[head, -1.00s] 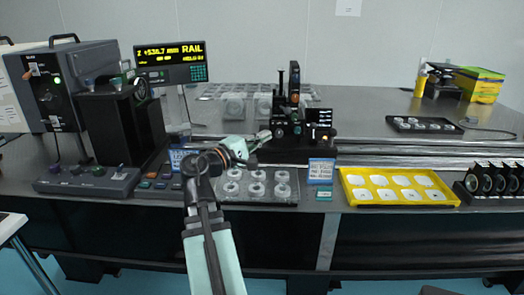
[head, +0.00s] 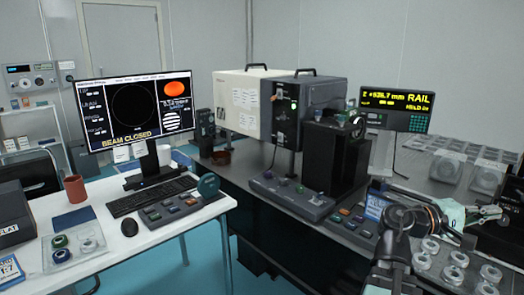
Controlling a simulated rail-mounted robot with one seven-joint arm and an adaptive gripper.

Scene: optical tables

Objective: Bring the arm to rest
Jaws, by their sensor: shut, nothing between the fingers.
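My arm (head: 396,250) comes up from the bottom right of the head view and bends to the right. My gripper (head: 492,213) is at its end, near the right edge, above the optical table (head: 262,192). Its fingers are shut with nothing between them. It is beside and above a clear tray of round optics (head: 456,268). Part of that tray is cut off by the frame's lower right edge.
A rail display (head: 395,102) and a black instrument (head: 335,155) stand left of my gripper. A control panel (head: 291,195) lies in front. A white desk (head: 185,213) at left carries a monitor (head: 138,113) reading BEAM CLOSED, a keyboard (head: 152,196) and a mug (head: 75,188).

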